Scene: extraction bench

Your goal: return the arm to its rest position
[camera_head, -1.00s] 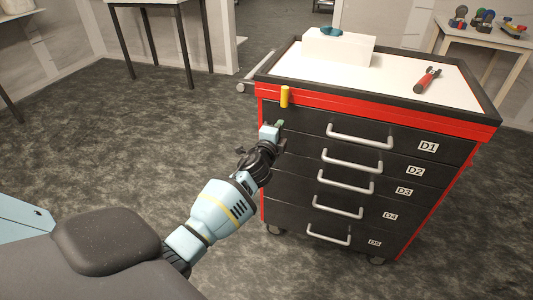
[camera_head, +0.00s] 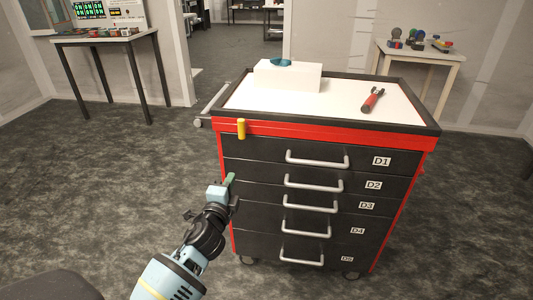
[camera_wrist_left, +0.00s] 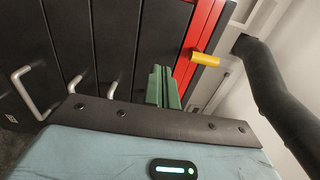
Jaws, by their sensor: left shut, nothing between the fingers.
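My left gripper (camera_head: 230,179) is in front of the left edge of the tool cabinet, below the yellow peg (camera_head: 241,129). Its green fingers are shut with nothing between them. In the left wrist view the shut green fingers (camera_wrist_left: 162,86) point towards the cabinet's dark drawer fronts, with the yellow peg (camera_wrist_left: 205,59) to their right. I cannot tell whether the fingers touch the cabinet. My left arm comes in from the bottom of the head view. My right gripper is not in view.
The red and black tool cabinet (camera_head: 430,127) has drawers D1 to D5, all shut, with bar handles. On top are a white box (camera_head: 288,78) and a red-handled tool (camera_head: 372,100). Tables stand at back left (camera_head: 105,38) and back right (camera_head: 420,52). Open floor lies left of the cabinet.

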